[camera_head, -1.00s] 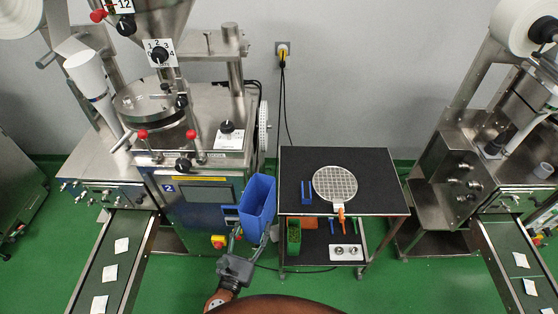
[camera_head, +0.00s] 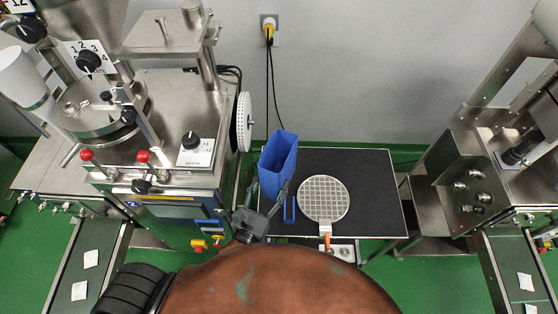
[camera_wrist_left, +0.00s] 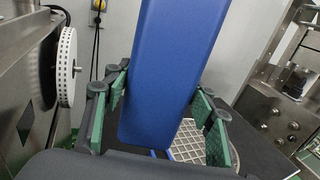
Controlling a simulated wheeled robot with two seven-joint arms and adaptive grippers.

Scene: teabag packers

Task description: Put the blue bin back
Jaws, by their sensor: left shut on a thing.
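The blue bin (camera_head: 277,162) is upright, its open top showing in the head view. My left gripper (camera_head: 268,194) is shut on it, with fingers on either side of its lower part. In the left wrist view, the blue bin (camera_wrist_left: 175,70) fills the middle between the green-padded fingers of my left gripper (camera_wrist_left: 160,108). The bin appears at the left end of the black-topped table (camera_head: 372,190); I cannot tell whether its bottom touches the top. My right gripper is not in view.
A round mesh sieve (camera_head: 323,198) and a small blue forked piece (camera_head: 289,210) lie on the table. A steel packing machine (camera_head: 170,170) with a white wheel (camera_head: 244,122) stands left, and another machine (camera_head: 465,180) right. The table's right part is bare.

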